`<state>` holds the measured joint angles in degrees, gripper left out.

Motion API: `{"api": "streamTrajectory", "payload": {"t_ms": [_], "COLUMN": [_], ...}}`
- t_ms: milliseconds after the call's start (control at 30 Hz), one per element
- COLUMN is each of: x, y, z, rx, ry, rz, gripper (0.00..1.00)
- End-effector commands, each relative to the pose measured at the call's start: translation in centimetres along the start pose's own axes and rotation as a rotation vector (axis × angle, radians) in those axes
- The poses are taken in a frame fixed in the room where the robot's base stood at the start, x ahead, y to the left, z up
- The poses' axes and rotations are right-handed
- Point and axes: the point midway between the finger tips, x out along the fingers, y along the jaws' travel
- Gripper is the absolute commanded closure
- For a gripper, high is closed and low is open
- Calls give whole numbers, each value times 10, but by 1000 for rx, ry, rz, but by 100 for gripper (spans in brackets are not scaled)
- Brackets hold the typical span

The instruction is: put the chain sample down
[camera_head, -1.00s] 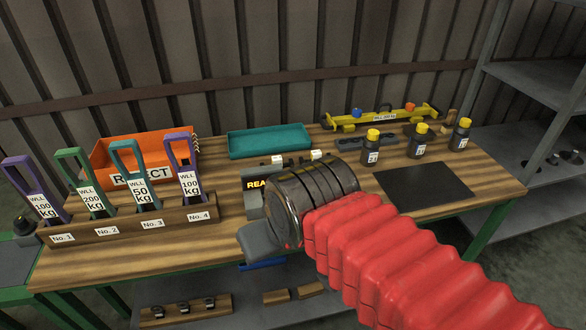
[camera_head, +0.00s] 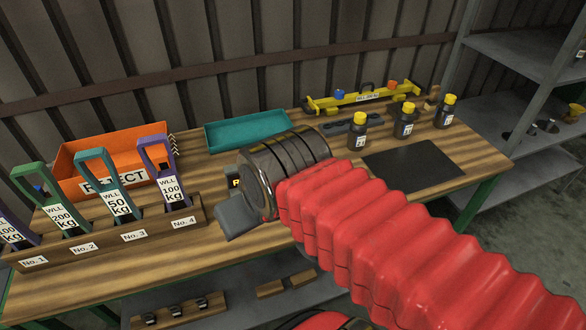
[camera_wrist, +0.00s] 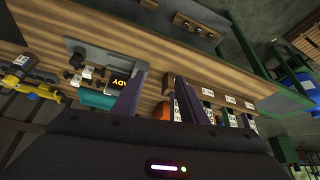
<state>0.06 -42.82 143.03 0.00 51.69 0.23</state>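No chain sample can be clearly made out in either view. My gripper (camera_wrist: 162,78) shows two purple-grey fingers standing apart in the wrist view, with nothing visible between their tips. In the head view my arm's end hides most of the grey station with the READY display. The wrist view shows this station (camera_wrist: 102,60), with small dark pieces and a white-tagged piece (camera_wrist: 87,72) beside the display. Whether one of these is the chain sample, I cannot tell. My gripper is over the table's front part.
The rack with numbered slots (camera_head: 110,243) holds tagged slings at left. Behind are an orange REJECT tray (camera_head: 112,180) and a teal tray (camera_head: 258,146). A yellow beam (camera_head: 363,97), black bottles (camera_head: 357,134) and a bare dark mat (camera_head: 412,165) are at right.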

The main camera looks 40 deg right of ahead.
Motion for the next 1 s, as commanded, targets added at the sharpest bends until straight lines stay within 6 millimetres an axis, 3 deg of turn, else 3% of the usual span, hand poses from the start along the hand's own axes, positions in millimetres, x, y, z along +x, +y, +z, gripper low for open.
{"api": "streamTrajectory", "payload": {"t_ms": [233,567,1000], "x": [0,9,49], "y": [13,46,110], "z": [-22,-82,-153], "rx": [115,455,926], "ry": [-34,-119,-219], "rz": [16,72,176], "gripper": [56,56,56]}}
